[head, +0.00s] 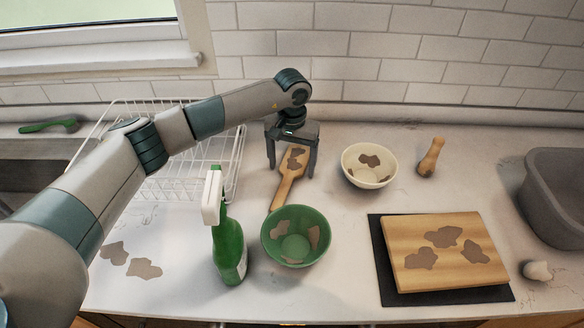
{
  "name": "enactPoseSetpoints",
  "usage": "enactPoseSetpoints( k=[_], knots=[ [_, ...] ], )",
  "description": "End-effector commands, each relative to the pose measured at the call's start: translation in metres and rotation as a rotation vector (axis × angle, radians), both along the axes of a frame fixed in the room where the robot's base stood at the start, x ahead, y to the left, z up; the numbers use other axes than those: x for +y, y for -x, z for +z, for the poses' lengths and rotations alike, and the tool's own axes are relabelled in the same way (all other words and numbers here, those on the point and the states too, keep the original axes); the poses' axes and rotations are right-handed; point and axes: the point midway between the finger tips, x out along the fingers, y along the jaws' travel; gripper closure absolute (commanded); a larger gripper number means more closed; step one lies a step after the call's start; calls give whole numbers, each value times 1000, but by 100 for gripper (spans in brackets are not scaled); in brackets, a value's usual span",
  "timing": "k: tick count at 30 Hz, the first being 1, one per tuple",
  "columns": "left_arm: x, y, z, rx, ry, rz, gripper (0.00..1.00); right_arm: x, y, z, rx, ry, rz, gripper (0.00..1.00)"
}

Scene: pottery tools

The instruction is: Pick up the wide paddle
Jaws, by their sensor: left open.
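The wooden paddle (287,182) lies on the counter behind the green bowl, its broad end away from me and its handle towards the bowl. Brown clay patches mark its broad end. My left gripper (291,168) points down over the broad end, with its open fingers on either side of the paddle. I cannot tell whether the fingertips touch the paddle or the counter. My right gripper is out of view.
The green bowl (296,235) and a spray bottle (229,250) stand nearer me. A cream bowl (369,165) and a wooden tool (431,157) are to the right. A board (445,252) lies at front right. A wire rack (205,165) sits under my left arm.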

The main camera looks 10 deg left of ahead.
Motion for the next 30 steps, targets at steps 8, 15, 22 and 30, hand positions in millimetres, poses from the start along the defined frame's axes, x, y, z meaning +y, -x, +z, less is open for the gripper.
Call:
enactPoseSetpoints(
  k=[8,15,22,30],
  knots=[
    [0,0,0,0,0,0,22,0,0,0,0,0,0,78],
    [0,0,1,0,0,0,69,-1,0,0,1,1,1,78],
    [0,0,1,-1,0,0,69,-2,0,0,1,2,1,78],
    [0,-1,17,-4,1,-1,69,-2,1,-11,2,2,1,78]
  ],
)
